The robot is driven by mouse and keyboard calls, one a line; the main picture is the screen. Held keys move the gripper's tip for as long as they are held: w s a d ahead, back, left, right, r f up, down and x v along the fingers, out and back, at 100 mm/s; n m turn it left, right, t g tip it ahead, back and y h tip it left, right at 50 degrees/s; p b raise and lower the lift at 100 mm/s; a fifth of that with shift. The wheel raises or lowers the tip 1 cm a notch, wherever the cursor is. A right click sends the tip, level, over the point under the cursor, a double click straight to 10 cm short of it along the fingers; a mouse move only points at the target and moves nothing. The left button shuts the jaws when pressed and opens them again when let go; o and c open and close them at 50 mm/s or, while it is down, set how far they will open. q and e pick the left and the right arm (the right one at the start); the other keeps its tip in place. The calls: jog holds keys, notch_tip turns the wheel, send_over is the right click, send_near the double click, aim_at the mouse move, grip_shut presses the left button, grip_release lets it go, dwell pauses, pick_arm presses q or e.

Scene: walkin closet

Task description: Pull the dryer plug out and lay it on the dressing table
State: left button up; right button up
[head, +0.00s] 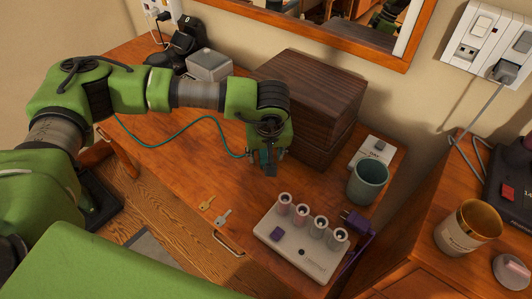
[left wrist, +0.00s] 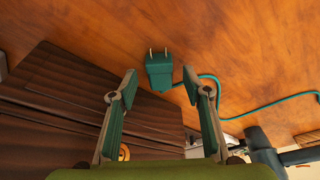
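The teal plug (left wrist: 159,72) lies on the wooden dressing table (head: 185,140), its two metal prongs bare and in no socket. Its teal cable (head: 180,125) runs left across the table in the head view and passes behind my left arm. My left gripper (head: 264,164) points down close to the tabletop, in front of the dark wooden box. In the left wrist view its fingers (left wrist: 164,84) are apart and empty, with the plug just beyond and between the fingertips. In the head view the gripper mostly hides the plug. My right gripper is not in view.
The dark box (head: 310,88) stands right behind my gripper. A roller set (head: 295,245), purple plug (head: 355,221), teal cup (head: 368,182) and power strip (head: 369,153) crowd the right end. Two keys (head: 215,211) lie near the front edge. A wall outlet (head: 485,45) holds a grey plug.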

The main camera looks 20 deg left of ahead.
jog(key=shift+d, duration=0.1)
pick_arm(q)
jog(key=shift+r, duration=0.15)
jog(key=v, duration=0.7)
jog(key=shift+r, duration=0.35)
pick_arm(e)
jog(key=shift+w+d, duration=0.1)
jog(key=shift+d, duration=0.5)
pick_arm(q)
jog(key=shift+s+d+r, duration=0.1)
jog(key=shift+s, duration=0.05)
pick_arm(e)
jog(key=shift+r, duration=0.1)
